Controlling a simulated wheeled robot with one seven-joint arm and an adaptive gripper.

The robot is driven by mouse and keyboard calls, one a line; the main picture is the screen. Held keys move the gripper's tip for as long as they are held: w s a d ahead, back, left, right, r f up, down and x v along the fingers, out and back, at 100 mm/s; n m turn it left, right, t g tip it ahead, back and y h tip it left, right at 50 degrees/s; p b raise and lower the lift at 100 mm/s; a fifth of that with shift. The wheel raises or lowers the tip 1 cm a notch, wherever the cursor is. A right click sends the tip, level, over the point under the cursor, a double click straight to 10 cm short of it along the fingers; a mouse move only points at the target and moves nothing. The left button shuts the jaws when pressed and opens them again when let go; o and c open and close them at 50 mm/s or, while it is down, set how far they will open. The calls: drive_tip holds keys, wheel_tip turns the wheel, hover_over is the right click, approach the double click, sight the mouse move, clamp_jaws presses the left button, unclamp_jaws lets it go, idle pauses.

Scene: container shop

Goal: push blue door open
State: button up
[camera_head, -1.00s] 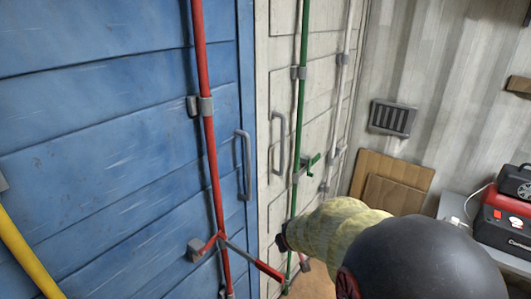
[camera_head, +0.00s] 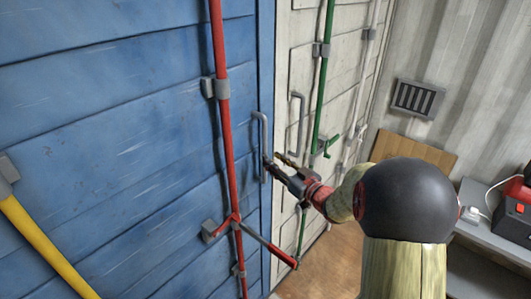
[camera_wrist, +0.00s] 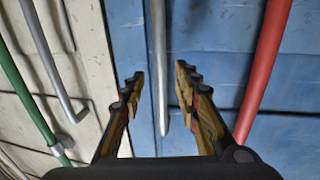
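The blue door (camera_head: 120,120) fills the left of the head view, with horizontal planks and scuffs. It appears closed against the white door. A grey vertical handle (camera_head: 263,145) is mounted near its right edge. My gripper (camera_head: 274,163) is at the lower end of this handle. In the wrist view my gripper (camera_wrist: 157,85) is open, with one finger on each side of the grey handle (camera_wrist: 158,60). The fingers look apart from the bar; whether they touch it I cannot tell. The blue door (camera_wrist: 215,50) lies behind the fingers.
A red locking bar (camera_head: 225,110) with a red lever (camera_head: 270,250) runs down the blue door. A yellow bar (camera_head: 45,245) is at lower left. The white door (camera_head: 340,75) carries a green bar (camera_head: 323,75). Cardboard (camera_head: 415,150) and a grey table (camera_head: 490,230) stand right.

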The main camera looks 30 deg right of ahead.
drive_tip(key=w, duration=0.4)
drive_tip(key=w+a, duration=0.1)
drive_tip(key=shift+w+p, duration=0.3)
drive_tip(key=shift+w, duration=0.1)
drive_tip(key=shift+c, duration=1.3)
clamp_jaws()
